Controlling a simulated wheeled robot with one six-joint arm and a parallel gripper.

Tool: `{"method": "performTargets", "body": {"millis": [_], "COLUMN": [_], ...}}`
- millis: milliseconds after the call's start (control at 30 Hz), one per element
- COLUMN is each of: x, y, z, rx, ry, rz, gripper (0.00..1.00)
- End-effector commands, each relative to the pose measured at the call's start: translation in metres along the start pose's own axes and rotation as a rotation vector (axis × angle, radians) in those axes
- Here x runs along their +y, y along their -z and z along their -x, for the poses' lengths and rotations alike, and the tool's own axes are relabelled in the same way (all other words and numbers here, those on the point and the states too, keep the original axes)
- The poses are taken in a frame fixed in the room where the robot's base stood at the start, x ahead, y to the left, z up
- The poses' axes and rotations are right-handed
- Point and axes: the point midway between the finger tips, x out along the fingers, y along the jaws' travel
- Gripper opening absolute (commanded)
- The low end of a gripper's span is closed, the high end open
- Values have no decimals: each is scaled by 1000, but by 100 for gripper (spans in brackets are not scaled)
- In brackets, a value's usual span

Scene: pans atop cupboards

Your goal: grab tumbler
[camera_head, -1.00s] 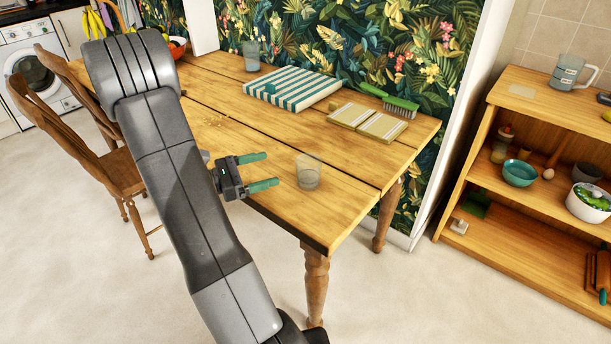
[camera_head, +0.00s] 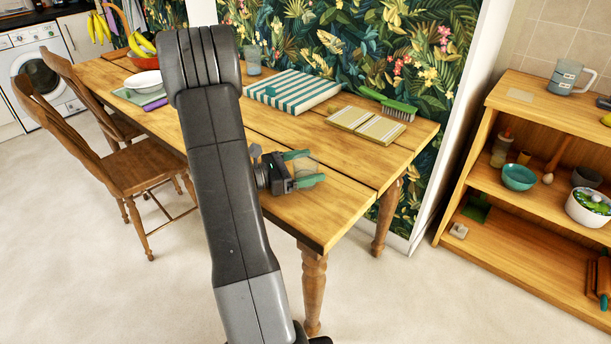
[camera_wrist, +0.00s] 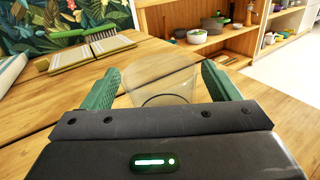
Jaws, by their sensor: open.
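A clear tumbler (camera_head: 308,168) stands upright on the wooden table (camera_head: 340,207) near its front right corner. My gripper (camera_head: 309,168) is open, and its green fingers reach to either side of the tumbler at table height. In the wrist view the tumbler (camera_wrist: 160,78) sits between the two green fingertips (camera_wrist: 162,80), with its lower part hidden by the gripper body. I cannot tell whether either finger touches the glass.
A white bowl (camera_head: 143,81) and a fruit bowl are at the left. A wooden shelf (camera_head: 540,112) stands right, and chairs (camera_head: 130,165) at left.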

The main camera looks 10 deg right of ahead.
Motion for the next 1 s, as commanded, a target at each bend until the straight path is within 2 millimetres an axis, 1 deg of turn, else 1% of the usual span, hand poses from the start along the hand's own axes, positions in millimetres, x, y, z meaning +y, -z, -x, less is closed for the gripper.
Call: {"method": "performTargets", "body": {"millis": [133,167,200,267,400,633,733,867,1000], "x": [0,0,0,0,0,0,1,2,3], "y": [0,0,0,0,0,-1,-9,-32,-62], "z": [0,0,0,0,0,0,0,0,0], "rx": [0,0,0,0,0,-1,-1,-1,-1], "ry": [0,0,0,0,0,0,0,0,0], "rz": [0,0,0,0,0,-1,-3,-6,-6], "gripper": [82,78,70,59,31,31,31,31,31]}}
